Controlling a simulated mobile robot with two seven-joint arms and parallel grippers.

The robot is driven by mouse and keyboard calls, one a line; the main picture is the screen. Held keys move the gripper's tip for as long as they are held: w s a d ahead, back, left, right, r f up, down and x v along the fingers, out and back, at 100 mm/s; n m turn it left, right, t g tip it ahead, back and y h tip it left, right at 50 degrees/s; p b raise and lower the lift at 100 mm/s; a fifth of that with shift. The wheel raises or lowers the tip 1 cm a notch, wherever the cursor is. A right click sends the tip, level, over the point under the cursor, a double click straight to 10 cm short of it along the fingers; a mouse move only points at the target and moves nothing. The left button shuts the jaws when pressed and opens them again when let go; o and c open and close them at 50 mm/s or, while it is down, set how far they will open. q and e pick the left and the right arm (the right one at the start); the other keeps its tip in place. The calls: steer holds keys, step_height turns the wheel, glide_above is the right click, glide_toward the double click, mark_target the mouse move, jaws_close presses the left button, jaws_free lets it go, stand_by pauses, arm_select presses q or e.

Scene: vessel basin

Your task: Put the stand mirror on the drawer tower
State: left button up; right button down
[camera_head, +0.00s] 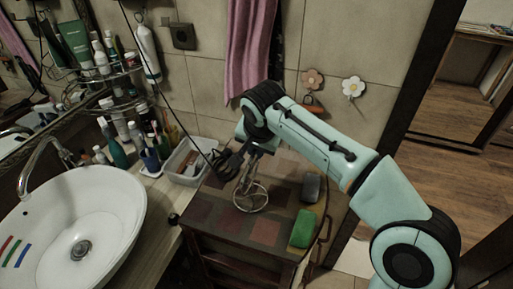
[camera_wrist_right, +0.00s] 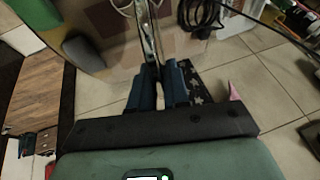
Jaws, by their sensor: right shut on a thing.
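The stand mirror (camera_head: 250,197) shows as a thin metal stem and ring at the middle of the head view. My right gripper (camera_head: 259,149) is above it, shut on its upper part. In the right wrist view the stand mirror (camera_wrist_right: 148,32) runs up from between the dark blue fingertips of my right gripper (camera_wrist_right: 159,76). The drawer tower (camera_head: 222,228) has a checkered brown top, and the mirror's ring is over that top. I cannot tell whether it touches. My left gripper is not in view.
A green sponge (camera_head: 303,228) and a grey block (camera_head: 311,187) lie at the top's right side. A black cabled item (camera_head: 225,164) is close left of the gripper. A white bin (camera_head: 187,161), bottles and the basin (camera_head: 75,228) are left. The top's front left is clear.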

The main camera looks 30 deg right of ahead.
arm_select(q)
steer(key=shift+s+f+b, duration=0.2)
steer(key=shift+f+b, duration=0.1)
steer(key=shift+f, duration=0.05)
arm_select(e)
steer(key=shift+f, duration=0.45)
steer(key=c, duration=1)
jaws_free()
steer(key=shift+r, duration=0.1)
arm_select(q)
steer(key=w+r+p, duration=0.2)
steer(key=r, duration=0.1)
arm_select(e)
steer(key=v, duration=1.3)
steer(key=shift+r, duration=0.1)
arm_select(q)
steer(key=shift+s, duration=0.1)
arm_select(e)
steer(key=shift+s, duration=0.1)
